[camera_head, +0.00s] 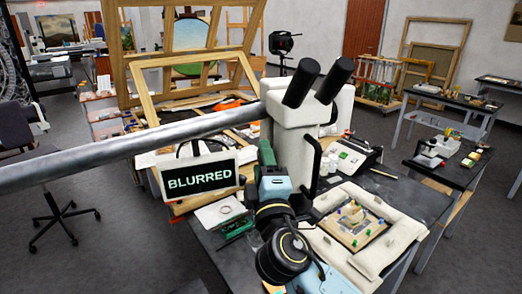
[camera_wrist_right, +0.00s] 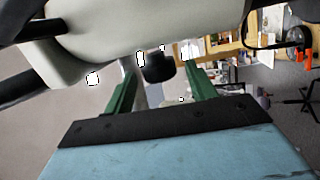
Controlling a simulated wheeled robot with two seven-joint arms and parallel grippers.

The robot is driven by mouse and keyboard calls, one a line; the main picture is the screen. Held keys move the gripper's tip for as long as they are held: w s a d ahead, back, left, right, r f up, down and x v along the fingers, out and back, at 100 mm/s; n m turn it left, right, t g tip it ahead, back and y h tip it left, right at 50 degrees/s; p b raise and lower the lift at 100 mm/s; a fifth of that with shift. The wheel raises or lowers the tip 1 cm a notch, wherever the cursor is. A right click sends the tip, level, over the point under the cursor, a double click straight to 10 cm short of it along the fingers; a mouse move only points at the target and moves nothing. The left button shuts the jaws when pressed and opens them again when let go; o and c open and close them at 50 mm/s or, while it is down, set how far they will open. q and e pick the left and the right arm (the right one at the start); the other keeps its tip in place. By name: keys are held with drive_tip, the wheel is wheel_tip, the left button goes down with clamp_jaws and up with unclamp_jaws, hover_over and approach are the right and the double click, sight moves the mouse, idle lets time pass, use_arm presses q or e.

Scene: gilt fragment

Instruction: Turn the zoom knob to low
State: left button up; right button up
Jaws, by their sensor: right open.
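The microscope (camera_head: 297,140) has a pale body, two black eyepieces and a long grey boom running left. My right gripper (camera_head: 267,152) is raised against the left side of its body, with its blue-grey housing below. In the right wrist view the open green fingers (camera_wrist_right: 160,82) point at the underside of the pale microscope body (camera_wrist_right: 140,30). A short black knob (camera_wrist_right: 158,67) shows between the fingers, with gaps on both sides. It appears to be the zoom knob; its setting is not readable. The knob is not clearly visible in the head view. My left gripper is out of view.
A small screen (camera_head: 198,179) reading "BLURRED" stands left of the microscope. A pale padded tray (camera_head: 377,262) with a framed fragment (camera_head: 350,222) lies at the right on the dark bench. A wooden frame (camera_head: 145,107) leans behind the boom. Bottles and tools crowd the bench.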

drive_tip(key=shift+x, duration=1.1)
drive_tip(key=c, duration=1)
drive_tip(key=shift+o, duration=0.2)
drive_tip(key=shift+r+g+p, duration=0.1)
drive_tip(key=shift+g+p, duration=0.6)
drive_tip(key=shift+p, duration=0.2)
drive_tip(key=shift+n+g+p, duration=0.3)
drive_tip(key=shift+g+p, duration=0.05)
drive_tip(key=shift+g, duration=0.35)
drive_tip(key=g+h, duration=0.1)
drive_tip(key=g, duration=0.4)
drive_tip(key=shift+f+n+g+h, duration=0.2)
drive_tip(key=shift+n+g+h, duration=0.2)
